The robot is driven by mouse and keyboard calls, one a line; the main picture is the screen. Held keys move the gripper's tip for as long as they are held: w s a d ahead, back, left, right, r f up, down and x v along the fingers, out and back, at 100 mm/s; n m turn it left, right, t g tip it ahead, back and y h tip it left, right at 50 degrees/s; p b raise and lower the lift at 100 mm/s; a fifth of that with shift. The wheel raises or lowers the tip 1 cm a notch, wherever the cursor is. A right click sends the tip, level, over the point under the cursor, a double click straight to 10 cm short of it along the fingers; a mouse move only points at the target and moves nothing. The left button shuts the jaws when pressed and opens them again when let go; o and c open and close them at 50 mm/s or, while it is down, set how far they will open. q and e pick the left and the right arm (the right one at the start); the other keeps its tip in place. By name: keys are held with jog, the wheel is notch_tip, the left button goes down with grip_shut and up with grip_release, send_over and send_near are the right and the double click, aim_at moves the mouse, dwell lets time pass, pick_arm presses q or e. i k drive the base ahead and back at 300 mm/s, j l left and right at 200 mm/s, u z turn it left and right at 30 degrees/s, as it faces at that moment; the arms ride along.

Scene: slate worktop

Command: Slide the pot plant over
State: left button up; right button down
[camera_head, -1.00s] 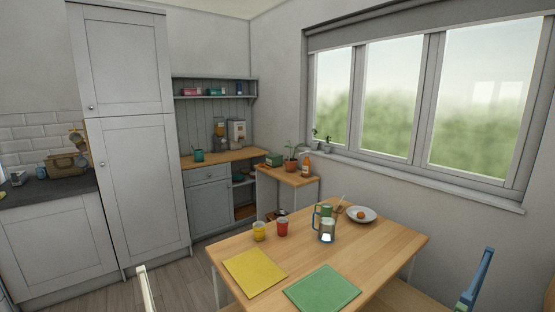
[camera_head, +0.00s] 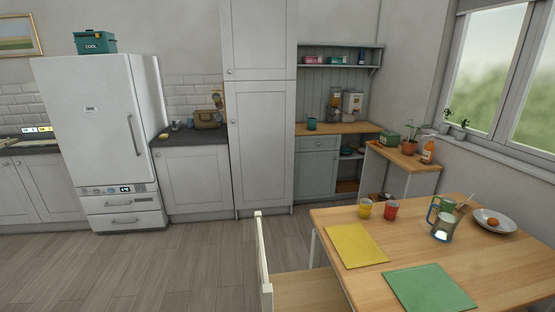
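A pot plant in a terracotta pot (camera_head: 409,147) stands upright on a small wooden side table (camera_head: 400,163) below the window, at the right. Its thin green leaves rise above the pot. An orange bottle (camera_head: 428,151) stands close to its right and a green box (camera_head: 389,140) close to its left. Small plants in grey pots (camera_head: 457,132) stand on the windowsill behind. Neither of my grippers is in view.
A dining table (camera_head: 480,246) with mats, cups, a lantern-like jug (camera_head: 442,228) and a plate (camera_head: 493,222) fills the lower right. A chair (camera_head: 264,260) stands at its left. Open wooden floor (camera_head: 150,270) lies at left, before the fridge (camera_head: 100,140).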

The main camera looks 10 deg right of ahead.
aim_at(408, 147)
jog(key=i+j, duration=0.1)
jog(key=j, duration=0.25)
jog(key=j+u, duration=0.1)
jog(key=j, duration=0.3)
jog(key=i+j+u, duration=0.1)
jog(key=j, duration=0.25)
jog(key=i+j, duration=0.2)
jog(key=j, duration=0.15)
jog(key=i+j+u, duration=0.2)
jog(key=i+j, duration=0.25)
jog(key=i+j+z, duration=0.1)
jog(key=i+z, duration=0.35)
jog(key=i, duration=0.65)
jog(key=i+j+z, duration=0.2)
jog(key=i, duration=1.35)
jog(key=l, duration=0.1)
